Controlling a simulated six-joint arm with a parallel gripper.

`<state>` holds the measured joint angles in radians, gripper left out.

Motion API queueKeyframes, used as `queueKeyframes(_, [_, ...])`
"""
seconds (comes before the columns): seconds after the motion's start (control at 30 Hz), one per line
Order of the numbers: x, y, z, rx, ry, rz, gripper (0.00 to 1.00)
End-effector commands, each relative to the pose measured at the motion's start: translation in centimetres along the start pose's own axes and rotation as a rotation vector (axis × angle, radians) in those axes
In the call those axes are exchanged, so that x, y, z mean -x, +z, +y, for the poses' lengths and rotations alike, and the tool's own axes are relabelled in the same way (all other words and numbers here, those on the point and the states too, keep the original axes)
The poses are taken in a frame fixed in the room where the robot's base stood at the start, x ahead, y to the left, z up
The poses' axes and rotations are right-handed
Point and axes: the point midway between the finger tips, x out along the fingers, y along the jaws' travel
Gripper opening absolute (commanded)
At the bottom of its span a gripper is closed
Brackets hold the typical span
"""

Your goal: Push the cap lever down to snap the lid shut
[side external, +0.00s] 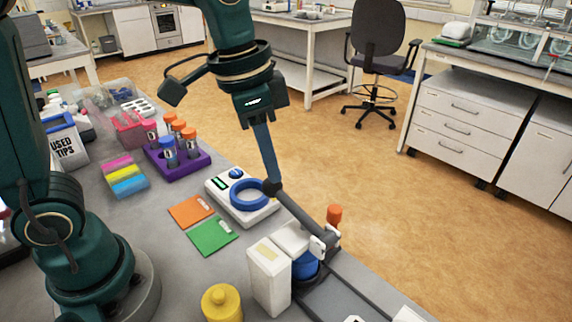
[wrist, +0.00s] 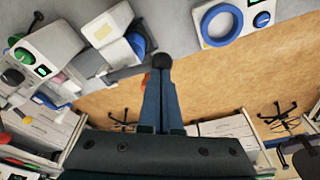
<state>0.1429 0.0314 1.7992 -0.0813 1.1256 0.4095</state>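The dark grey cap lever (side external: 298,214) slants from a white bracket by an orange knob (side external: 334,215) up to a round black end knob (side external: 271,187). In the wrist view the black end knob (wrist: 162,62) shows at my fingertips. My gripper (side external: 268,178) points down with its blue fingers together, tips at that knob; whether they press on it or just meet it is unclear. The wrist view shows the fingers (wrist: 161,80) side by side with no clear gap. A blue round part (side external: 305,267) sits below the white block (side external: 290,236) and is partly hidden.
A white box (side external: 268,277) and a yellow weight-like object (side external: 221,303) stand in front. A white device (side external: 222,191) with a blue ring (side external: 249,206) lies behind the lever. Orange (side external: 191,210) and green (side external: 212,236) cards and a purple tube rack (side external: 178,161) are to the left.

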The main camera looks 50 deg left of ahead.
Motion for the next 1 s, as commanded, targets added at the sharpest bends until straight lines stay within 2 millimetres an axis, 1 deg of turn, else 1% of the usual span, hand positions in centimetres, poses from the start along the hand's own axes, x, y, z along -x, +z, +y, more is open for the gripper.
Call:
queueKeyframes(0.1, [0.2, -0.1, 0.1, 0.000, 0.002, 0.000, 0.00])
queueKeyframes(0.43, [1.8, -0.6, 0.4, -0.001, 0.001, 0.001, 0.00])
queueKeyframes(0.83, [2.0, -0.6, 0.4, 0.000, 0.001, 0.000, 0.00])
queueKeyframes(1.0, [2.5, -0.8, 0.4, 0.000, 0.000, 0.002, 0.00])
